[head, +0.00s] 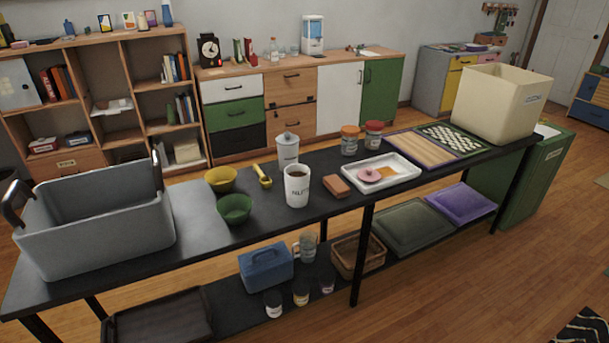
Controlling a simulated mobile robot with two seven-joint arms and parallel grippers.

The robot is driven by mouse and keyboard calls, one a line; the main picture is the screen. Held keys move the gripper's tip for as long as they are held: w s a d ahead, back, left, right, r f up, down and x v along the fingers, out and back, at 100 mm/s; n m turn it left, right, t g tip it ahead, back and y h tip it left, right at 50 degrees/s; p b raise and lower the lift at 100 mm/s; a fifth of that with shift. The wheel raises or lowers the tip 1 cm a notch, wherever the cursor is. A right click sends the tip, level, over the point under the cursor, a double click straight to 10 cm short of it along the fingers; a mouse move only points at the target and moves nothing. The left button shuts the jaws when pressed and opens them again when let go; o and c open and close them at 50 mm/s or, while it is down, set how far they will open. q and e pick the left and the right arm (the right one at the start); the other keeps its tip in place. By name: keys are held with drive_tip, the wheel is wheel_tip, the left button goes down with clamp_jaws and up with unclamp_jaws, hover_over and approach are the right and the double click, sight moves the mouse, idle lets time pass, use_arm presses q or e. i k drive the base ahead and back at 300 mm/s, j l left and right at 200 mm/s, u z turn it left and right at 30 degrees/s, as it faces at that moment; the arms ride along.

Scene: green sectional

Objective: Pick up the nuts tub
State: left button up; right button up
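A white tub (297,186) with brown contents at its open top stands upright near the middle of the black table (330,202). It bears dark lettering too small to read surely; it may be the nuts tub, but I cannot tell for certain. A lidded white canister (288,150) stands just behind it. Two jars, one with an orange lid (350,140) and one with a red lid (373,138), stand farther back to the right. Neither of my grippers is in view.
A yellow bowl (220,180), a green bowl (234,209) and a yellow scoop (262,176) lie left of the tub. A brown block (336,187) and white tray (392,182) lie right. A grey bin (100,235) and cream box (495,105) stand at the ends.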

sight(296, 176)
drive_tip(key=i+l+u, duration=0.25)
drive_tip(key=i+u, duration=0.15)
drive_tip(key=i+l+u, duration=0.35)
drive_tip(key=u, duration=0.6)
drive_tip(key=i+l, duration=0.05)
